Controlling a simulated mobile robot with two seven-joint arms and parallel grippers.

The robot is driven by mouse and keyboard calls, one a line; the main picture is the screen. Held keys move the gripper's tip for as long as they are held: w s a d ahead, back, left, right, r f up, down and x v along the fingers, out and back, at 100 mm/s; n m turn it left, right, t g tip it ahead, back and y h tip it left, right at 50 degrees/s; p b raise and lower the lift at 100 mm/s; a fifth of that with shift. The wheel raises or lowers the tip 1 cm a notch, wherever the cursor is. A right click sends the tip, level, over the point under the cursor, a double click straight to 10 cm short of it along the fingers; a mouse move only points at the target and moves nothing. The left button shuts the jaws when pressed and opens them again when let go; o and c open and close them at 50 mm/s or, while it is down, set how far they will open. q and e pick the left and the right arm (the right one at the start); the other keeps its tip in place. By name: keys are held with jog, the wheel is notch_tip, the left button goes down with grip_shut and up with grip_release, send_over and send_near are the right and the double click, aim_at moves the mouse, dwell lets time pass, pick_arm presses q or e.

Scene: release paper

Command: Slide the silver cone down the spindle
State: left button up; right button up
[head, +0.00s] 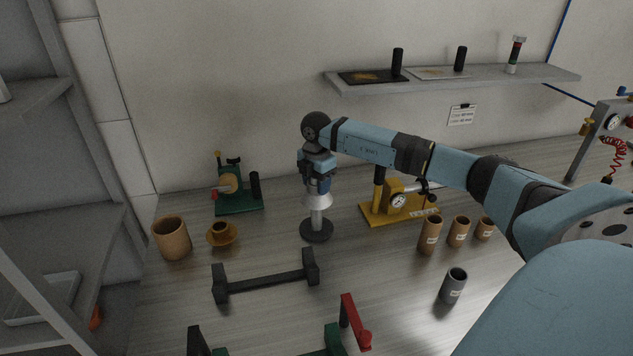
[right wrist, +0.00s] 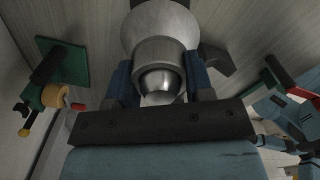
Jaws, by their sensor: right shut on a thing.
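The silver cone (head: 318,201) sits around the upright spindle (head: 317,219), near its upper part, with its wide end down. The spindle rises from a round dark base (head: 316,231) on the table. My right gripper (head: 318,187) comes from above and is shut on the cone's narrow collar. In the right wrist view the gripper's blue fingers (right wrist: 160,82) lie on both sides of the collar, and the cone (right wrist: 160,25) flares out beyond it. A shiny rounded tip shows inside the collar.
A green-based device (head: 238,200) and wooden cups (head: 171,238) stand to the left. A yellow gauge stand (head: 385,213) and several brown cups (head: 431,235) stand to the right. A dark cradle (head: 265,282) lies in front. A shelf (head: 450,78) hangs behind.

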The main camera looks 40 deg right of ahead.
jog(key=shift+f+b, duration=0.55)
jog(key=shift+f, duration=0.6)
jog(key=shift+r, duration=0.1)
jog(key=shift+r+p, duration=3.1)
jog(key=shift+r, duration=1.35)
jog(key=shift+r+p, duration=0.6)
jog(key=shift+r, duration=0.35)
jog(key=shift+p, duration=0.3)
jog(key=shift+f, duration=0.4)
jog(key=shift+f+b, duration=0.2)
jog(key=shift+b, duration=0.15)
